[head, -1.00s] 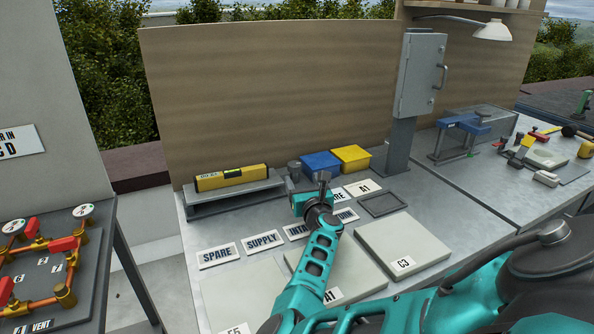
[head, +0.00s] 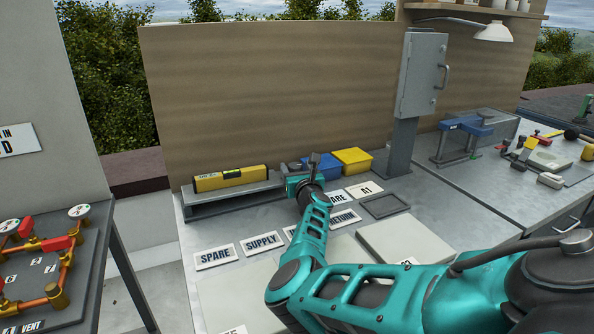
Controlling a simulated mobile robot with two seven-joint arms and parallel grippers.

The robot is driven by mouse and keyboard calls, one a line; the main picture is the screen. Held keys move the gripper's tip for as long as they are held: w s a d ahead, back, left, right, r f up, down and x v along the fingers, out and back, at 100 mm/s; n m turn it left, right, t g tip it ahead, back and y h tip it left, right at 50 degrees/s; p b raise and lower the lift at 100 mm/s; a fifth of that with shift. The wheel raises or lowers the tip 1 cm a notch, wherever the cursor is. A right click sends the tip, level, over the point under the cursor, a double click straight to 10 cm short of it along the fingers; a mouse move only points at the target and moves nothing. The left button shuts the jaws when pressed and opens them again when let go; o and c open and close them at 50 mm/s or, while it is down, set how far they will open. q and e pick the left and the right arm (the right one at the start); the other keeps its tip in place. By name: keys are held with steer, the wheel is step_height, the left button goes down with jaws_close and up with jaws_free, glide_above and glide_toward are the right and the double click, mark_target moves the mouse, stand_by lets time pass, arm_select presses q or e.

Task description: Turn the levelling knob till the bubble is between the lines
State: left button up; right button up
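A yellow spirit level (head: 231,179) with a small green vial lies on a grey raised shelf (head: 236,198) at the back left of the bench. The bubble and lines are too small to read. A grey knob (head: 292,166) is at the shelf's right end, partly hidden by my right gripper. My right gripper (head: 294,178) is right at the knob, in front of it. Its fingers are too small and hidden to tell whether they are open or closed on the knob. My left gripper is not in view.
A blue bin (head: 321,165) and a yellow bin (head: 353,160) stand just right of the gripper. Label plates such as SUPPLY (head: 262,240) lie in front. A grey cabinet on a post (head: 421,75) stands further right. A wooden panel (head: 270,95) closes the back.

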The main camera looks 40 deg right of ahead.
steer(key=c, duration=1)
steer(key=shift+o, duration=0.2)
steer(key=shift+d+n+y, duration=0.1)
steer(key=shift+n+y, duration=0.2)
steer(key=shift+y, duration=0.2)
